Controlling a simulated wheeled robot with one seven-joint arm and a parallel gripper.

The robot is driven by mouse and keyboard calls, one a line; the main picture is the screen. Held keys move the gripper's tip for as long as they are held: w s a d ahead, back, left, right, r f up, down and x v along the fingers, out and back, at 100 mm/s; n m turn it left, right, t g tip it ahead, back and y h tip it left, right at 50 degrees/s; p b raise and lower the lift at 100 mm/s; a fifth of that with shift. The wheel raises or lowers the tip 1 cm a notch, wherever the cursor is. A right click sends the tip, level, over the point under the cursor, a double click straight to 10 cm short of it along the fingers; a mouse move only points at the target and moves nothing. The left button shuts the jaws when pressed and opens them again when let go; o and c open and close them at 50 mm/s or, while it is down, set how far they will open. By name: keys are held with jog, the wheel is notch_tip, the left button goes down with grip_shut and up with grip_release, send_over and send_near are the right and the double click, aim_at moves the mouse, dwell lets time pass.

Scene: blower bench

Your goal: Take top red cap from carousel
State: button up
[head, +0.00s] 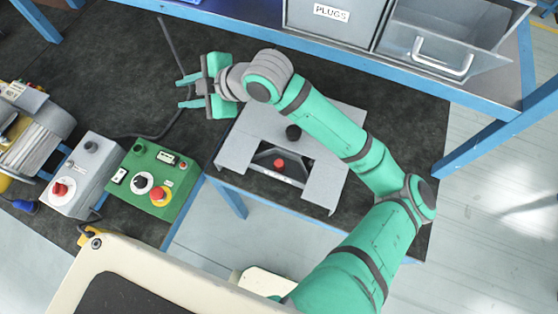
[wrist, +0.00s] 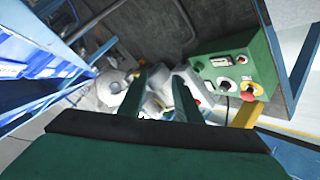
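A small red cap (head: 279,163) shows in the head view, inside a dark opening of a grey plate-like fixture (head: 237,150), which may be the carousel. A black knob (head: 293,132) stands on the fixture just behind the cap. My gripper (head: 181,92) is at the upper left of the fixture, well away from the cap, with its fingers pointing left. The fingers are apart and nothing is between them. The wrist view also shows my gripper (wrist: 161,88) with its two green fingers apart. The red cap cannot be made out in the wrist view.
A green control box (head: 138,188) with a red button and a grey box (head: 75,180) stand left of the fixture. A motor (head: 35,130) is at far left. A grey bin marked PLUGS (head: 330,22) is at the back. The dark mat right of my arm is clear.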

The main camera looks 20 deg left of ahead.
jog(key=d+f+n+h, duration=0.1)
jog(key=d+f+h, duration=0.4)
jog(key=d+f, duration=0.3)
jog(key=g+h, duration=0.1)
jog(key=h, duration=0.4)
send_over(279, 162)
jog(key=f, duration=0.8)
jog(key=shift+d+f, duration=0.1)
jog(key=shift+d, duration=0.25)
jog(key=shift+a+f, duration=0.2)
jog(key=shift+f, duration=2.4)
jog(key=shift+c, duration=0.7)
jog(key=shift+w, duration=0.15)
jog(key=c, duration=0.6)
jog(key=shift+o, duration=0.2)
jog(key=shift+n, duration=0.3)
